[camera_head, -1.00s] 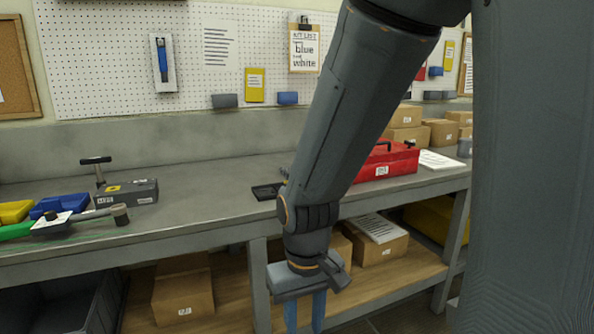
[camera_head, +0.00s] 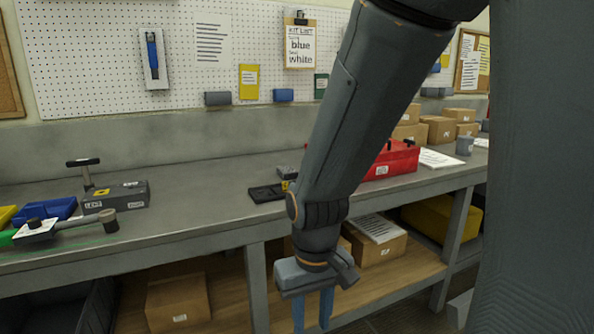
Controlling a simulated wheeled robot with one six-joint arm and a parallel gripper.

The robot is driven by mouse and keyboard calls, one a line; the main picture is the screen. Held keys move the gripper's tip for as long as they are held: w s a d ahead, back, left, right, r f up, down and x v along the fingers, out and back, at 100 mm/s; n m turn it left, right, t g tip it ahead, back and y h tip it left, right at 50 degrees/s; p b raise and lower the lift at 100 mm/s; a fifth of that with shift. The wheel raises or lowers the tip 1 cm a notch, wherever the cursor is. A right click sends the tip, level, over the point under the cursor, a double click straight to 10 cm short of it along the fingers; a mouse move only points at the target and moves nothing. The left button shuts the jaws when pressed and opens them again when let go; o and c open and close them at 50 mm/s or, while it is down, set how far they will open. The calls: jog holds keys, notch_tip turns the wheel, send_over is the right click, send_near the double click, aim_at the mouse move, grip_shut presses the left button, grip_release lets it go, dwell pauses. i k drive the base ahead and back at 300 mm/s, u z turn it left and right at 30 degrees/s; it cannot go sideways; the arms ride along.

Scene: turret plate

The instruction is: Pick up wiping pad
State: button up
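I cannot make out a wiping pad for certain. A flat black item (camera_head: 266,193) lies on the grey workbench (camera_head: 190,178), left of my arm; I cannot tell whether it is a pad or a shallow tray. A small grey block (camera_head: 287,172) sits just behind it, partly hidden by my arm. My gripper (camera_head: 312,312) hangs in front of the bench, below the top's level, with its two blue fingers pointing down and apart. Nothing shows between them.
A grey box (camera_head: 115,195) with a T-handled tool, a hammer-like tool (camera_head: 80,224) and coloured bins (camera_head: 52,208) are at left. A red toolbox (camera_head: 396,160) and cartons (camera_head: 440,128) are at right. The lower shelf (camera_head: 225,298) holds cartons. The bench middle is clear.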

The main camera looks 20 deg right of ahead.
aim_at(287, 173)
jog(key=z, duration=0.65)
jog(key=i, duration=1.05)
jog(key=z, duration=0.55)
